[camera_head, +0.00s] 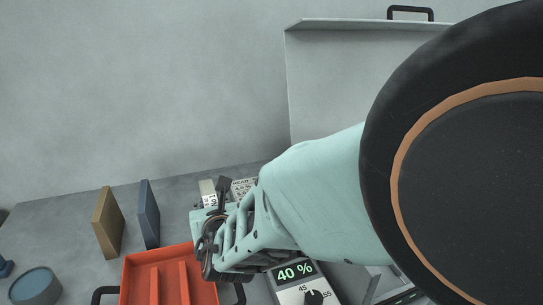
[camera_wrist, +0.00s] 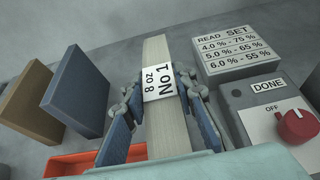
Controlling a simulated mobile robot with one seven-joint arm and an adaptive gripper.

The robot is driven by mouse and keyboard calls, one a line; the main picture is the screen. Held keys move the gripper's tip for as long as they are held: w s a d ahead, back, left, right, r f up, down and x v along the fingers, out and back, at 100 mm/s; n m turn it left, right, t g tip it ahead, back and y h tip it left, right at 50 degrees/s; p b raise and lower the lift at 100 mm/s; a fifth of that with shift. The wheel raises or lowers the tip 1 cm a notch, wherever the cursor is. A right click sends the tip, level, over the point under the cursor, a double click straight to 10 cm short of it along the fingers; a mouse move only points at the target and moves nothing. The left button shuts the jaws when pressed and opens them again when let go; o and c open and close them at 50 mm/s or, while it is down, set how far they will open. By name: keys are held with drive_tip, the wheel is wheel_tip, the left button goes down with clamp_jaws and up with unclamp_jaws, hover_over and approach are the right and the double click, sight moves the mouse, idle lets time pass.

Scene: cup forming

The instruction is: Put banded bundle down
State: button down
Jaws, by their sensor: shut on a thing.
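The banded bundle (camera_wrist: 155,52) is a long pale strip with a white band lettered "8 oz No 1", seen in the middle of the wrist view. My gripper (camera_wrist: 157,88) has its blue-padded fingers closed on either side of it at the band. In the head view my gripper (camera_head: 212,240) is beside the orange tray, and a pale end of the bundle (camera_head: 207,190) shows above it. The rest of the bundle is hidden there by the gripper. I cannot tell whether the bundle touches the surface below.
An orange tray (camera_head: 127,275) with raised ribs stands at the front. A brown block (camera_head: 107,222) and a blue block (camera_head: 148,213) stand upright to the left. A READ/SET chart (camera_wrist: 237,52) and a box with a red knob (camera_wrist: 296,126) lie to the right. A meter (camera_head: 293,290) reads 40 %.

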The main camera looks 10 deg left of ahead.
drive_tip(key=shift+f, duration=0.2)
drive_tip(key=shift+w+f, duration=0.1)
drive_tip(key=shift+f+b, duration=0.1)
drive_tip(key=shift+b, duration=0.2)
drive_tip(key=c, duration=1.6)
unclamp_jaws()
drive_tip(key=shift+p, duration=0.3)
